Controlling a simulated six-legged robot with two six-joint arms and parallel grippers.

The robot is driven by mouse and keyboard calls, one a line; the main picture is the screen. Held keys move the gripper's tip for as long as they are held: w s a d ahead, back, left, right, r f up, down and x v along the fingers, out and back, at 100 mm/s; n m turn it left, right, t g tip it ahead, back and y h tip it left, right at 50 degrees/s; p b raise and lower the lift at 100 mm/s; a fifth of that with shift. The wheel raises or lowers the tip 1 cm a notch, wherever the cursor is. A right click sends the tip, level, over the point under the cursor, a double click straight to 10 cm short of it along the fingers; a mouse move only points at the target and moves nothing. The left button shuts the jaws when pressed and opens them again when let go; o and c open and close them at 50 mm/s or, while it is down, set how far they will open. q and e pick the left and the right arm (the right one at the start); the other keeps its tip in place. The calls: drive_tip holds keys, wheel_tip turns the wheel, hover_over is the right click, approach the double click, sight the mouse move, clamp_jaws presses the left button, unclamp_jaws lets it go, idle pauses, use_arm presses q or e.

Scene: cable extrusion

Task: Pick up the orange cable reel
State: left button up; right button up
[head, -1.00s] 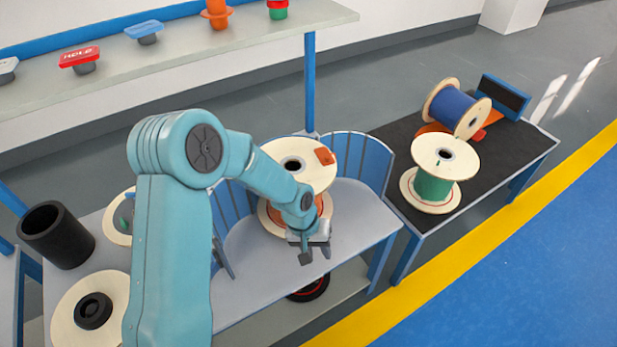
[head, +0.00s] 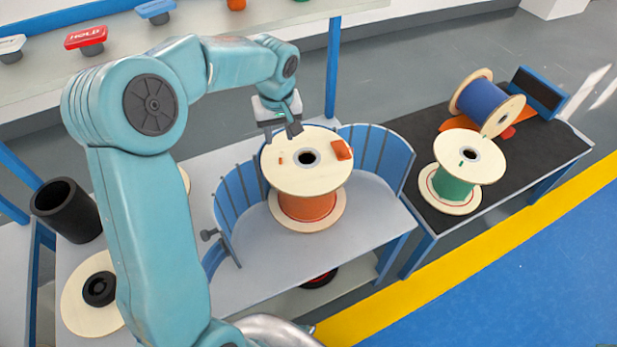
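The orange cable reel (head: 307,207) stands upright on the grey table, between curved blue slatted guards. It has pale wooden flanges, a dark centre hole on top and an orange tag at the upper flange's right. My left gripper (head: 283,134) is above the far left edge of the reel's upper flange, pointing down. Its two fingers show apart, with nothing seen between them. I cannot tell whether a finger touches the flange. My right gripper is not in view.
Curved blue guards (head: 378,155) flank the reel. A green reel (head: 453,186) and a tilted blue reel (head: 482,105) are on the dark bench at right. A black cylinder (head: 66,208) stands at left. A shelf with buttons (head: 200,50) runs behind.

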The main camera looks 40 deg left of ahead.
use_arm(q)
hover_over(281, 158)
drive_tip(key=s, duration=0.1)
drive_tip(key=f, duration=0.5)
drive_tip(key=shift+d+f, duration=0.3)
drive_tip(key=shift+d, duration=0.1)
drive_tip(key=f, duration=0.3)
drive_tip(key=f+p, duration=0.1)
drive_tip(key=shift+w+a+f, duration=0.25)
drive_tip(key=shift+w+a, duration=0.1)
drive_tip(key=shift+a, duration=0.05)
drive_tip(key=shift+s+d, duration=0.1)
clamp_jaws()
drive_tip(key=shift+r, duration=0.15)
